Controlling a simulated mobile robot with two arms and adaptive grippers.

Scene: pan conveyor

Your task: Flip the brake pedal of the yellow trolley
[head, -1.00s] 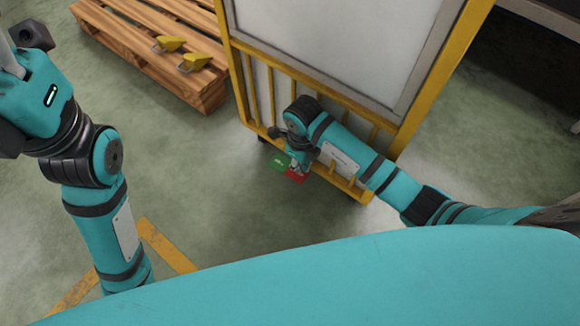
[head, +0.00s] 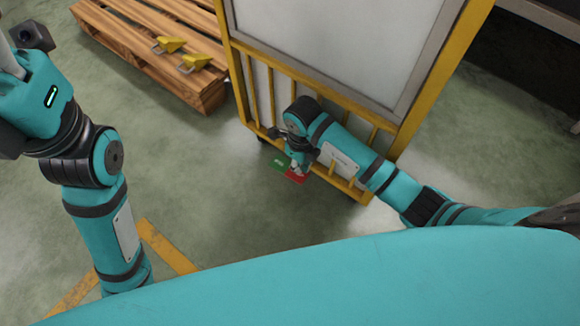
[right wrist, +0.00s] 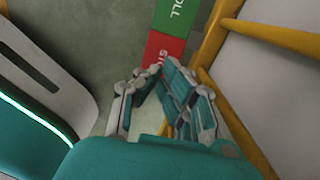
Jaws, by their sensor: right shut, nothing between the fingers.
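The yellow trolley (head: 235,75) stands ahead with its barred side toward me. Its brake pedal has a green half (head: 279,162) and a red half (head: 297,177), low at the trolley's near edge. In the right wrist view the green half (right wrist: 175,15) reads "ROLL" and the red half (right wrist: 157,50) is partly covered by my fingers. My right gripper (head: 298,168) is shut and empty, down over the red half; it also shows in the right wrist view (right wrist: 155,75). I cannot tell if it touches the pedal. My left arm is raised at the left; its gripper is out of the picture.
A wooden pallet (head: 150,65) with two yellow wedges (head: 194,63) on it lies at the back left. Yellow floor tape (head: 165,245) marks the floor near me. The floor left of the trolley is clear.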

